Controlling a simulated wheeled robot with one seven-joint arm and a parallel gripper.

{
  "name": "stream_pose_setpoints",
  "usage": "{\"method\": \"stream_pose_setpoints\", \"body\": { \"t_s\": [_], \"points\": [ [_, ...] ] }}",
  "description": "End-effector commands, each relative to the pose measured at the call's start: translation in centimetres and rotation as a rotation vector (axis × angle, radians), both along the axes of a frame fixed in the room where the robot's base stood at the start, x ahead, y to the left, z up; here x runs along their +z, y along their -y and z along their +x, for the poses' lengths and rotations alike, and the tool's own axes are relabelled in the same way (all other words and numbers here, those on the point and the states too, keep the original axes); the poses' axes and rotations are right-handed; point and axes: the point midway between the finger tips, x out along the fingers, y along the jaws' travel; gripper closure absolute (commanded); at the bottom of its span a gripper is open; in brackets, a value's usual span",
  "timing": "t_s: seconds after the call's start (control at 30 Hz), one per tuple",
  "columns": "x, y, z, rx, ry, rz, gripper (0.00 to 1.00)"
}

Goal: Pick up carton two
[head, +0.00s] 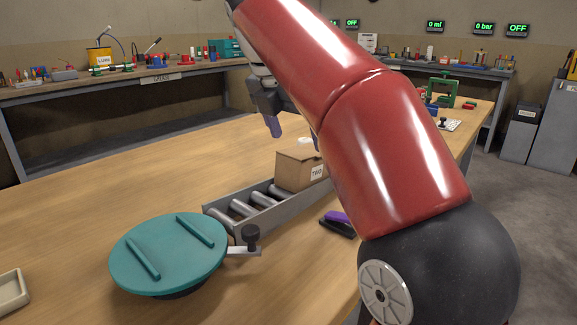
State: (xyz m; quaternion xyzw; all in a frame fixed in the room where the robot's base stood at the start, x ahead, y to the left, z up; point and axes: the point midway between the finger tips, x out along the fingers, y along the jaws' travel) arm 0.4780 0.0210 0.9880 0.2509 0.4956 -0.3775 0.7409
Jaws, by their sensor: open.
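Carton two (296,169) is a small brown box with a white label reading "TWO". It sits on the far end of a grey roller track (243,221) on the wooden table, with something small and white at its top. My red arm crosses in front and hides the area to the carton's right. My gripper (273,127) is open, above and a little left of the carton, apart from it. Only part of the gripper shows; the arm hides the rest.
A teal round turntable (170,252) with two raised bars stands front left of the track, with a black-knobbed lever (251,238) beside it. A purple and black object (338,223) lies right of the track. A green press (442,90) stands far right.

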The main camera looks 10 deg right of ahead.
Motion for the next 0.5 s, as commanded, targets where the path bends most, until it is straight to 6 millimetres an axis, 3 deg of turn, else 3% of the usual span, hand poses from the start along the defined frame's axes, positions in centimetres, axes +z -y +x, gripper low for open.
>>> {"method": "stream_pose_setpoints", "body": {
  "t_s": [0.5],
  "points": [
    [-5.5,1.8,1.8,-0.003,-0.002,-0.001,0.2]
  ]
}}
